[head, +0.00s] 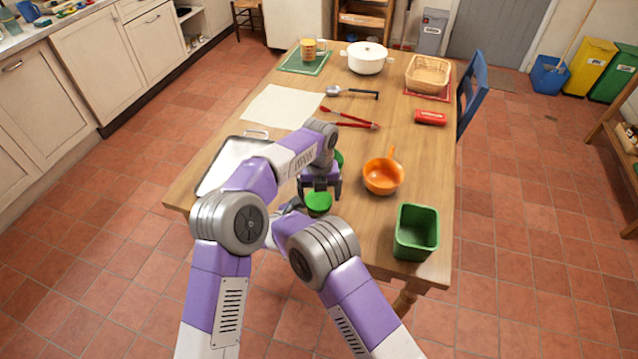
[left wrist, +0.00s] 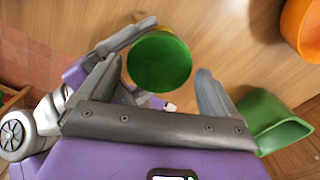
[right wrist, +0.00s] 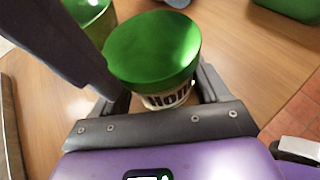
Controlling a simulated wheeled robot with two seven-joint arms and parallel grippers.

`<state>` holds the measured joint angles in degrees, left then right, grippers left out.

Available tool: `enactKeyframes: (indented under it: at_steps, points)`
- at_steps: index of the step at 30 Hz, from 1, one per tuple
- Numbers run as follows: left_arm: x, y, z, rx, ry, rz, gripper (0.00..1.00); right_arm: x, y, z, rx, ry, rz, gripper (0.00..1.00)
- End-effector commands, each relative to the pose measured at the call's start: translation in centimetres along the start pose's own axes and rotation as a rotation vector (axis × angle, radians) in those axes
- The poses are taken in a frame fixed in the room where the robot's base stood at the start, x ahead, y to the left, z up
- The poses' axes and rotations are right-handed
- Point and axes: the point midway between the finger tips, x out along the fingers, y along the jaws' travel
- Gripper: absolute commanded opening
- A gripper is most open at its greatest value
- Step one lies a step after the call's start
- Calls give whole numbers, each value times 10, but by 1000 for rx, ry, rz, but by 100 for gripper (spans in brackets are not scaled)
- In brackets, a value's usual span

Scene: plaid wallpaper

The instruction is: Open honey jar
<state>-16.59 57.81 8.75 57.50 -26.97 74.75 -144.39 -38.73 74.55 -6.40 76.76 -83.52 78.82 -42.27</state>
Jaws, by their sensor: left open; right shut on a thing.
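The honey jar has a round green lid (head: 318,204) and stands out near the front edge of the table. In the right wrist view its pale label (right wrist: 168,97) with dark letters shows under the lid. My right gripper (right wrist: 165,98) is shut on the jar's body below the lid; in the head view it is mostly hidden. My left gripper (head: 320,194) is open just above the jar. In the left wrist view the lid (left wrist: 160,62) shows between and beyond its spread fingers, with no clear contact. Whether the jar touches the table is unclear.
Another green item (head: 339,158) is partly hidden behind my left gripper. An orange pan (head: 383,177) and a green bin (head: 416,240) stand to the right. A metal tray (head: 226,164) lies left. Red tongs (head: 350,119) and a ladle (head: 352,92) lie farther back.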

Motion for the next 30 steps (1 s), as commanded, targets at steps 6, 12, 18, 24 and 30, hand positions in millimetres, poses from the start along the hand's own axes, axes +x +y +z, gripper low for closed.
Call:
enactKeyframes:
  at_steps: [6, 12, 18, 24, 30]
  points:
    - [13, 1, 0, -2, 0, 1, 92, 0, 0, 0, 0, 0, 0, 0]
    - [14, 1, 0, -2, 0, 0, 92, 0, 0, 0, 0, 0, 0, 0]
    - [14, 0, 0, -2, -1, 0, 68, 0, 0, 0, 0, 0, 0, 0]
    - [13, 0, 0, -4, -1, 0, 45, 0, 0, 0, 0, 0, 0, 0]
    - [13, 0, 0, -182, -1, -1, 45, 0, 0, 0, 0, 0, 0, 0]
